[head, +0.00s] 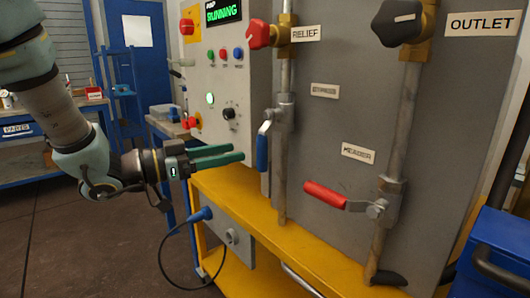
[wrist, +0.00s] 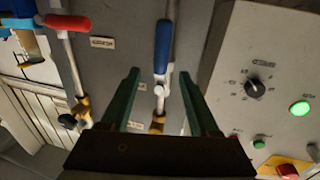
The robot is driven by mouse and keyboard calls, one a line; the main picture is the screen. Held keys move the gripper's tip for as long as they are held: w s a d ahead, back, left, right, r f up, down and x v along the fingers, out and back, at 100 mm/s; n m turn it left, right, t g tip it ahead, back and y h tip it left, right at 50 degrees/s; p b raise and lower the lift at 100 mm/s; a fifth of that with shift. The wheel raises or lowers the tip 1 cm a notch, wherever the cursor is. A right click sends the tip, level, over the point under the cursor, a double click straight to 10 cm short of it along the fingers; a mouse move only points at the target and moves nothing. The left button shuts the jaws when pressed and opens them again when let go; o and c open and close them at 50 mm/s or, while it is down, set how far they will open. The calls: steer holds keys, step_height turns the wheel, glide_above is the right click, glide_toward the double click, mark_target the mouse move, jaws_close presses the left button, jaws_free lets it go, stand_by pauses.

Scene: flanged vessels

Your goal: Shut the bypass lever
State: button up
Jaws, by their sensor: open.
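A blue-handled lever (head: 261,153) hangs from a valve on the left pipe, its handle pointing down roughly along the pipe. A blurred label (head: 324,90), possibly reading BYPASS, is to its upper right. The blue lever also shows in the wrist view (wrist: 162,45), seen between and beyond the finger lines. My gripper (head: 238,152) is open and empty, its green fingers pointing at the blue handle from the left, seemingly just short of it. Both fingers (wrist: 158,74) show in the wrist view. Contact with the handle is not visible.
A red-handled lever (head: 325,195) lies crosswise on the right pipe near the HEADER label (head: 357,153). A red knob (head: 264,34) and a black knob (head: 397,20) are above. The control box (head: 215,90) with buttons stands left of the blue lever. A yellow frame (head: 270,225) runs below.

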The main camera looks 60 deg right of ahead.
mark_target(262, 146)
steer(key=x, duration=0.8)
steer(key=shift+s+d, duration=0.1)
steer(key=shift+d, duration=0.25)
steer(key=shift+c, duration=0.2)
jaws_close()
stand_by(0.8)
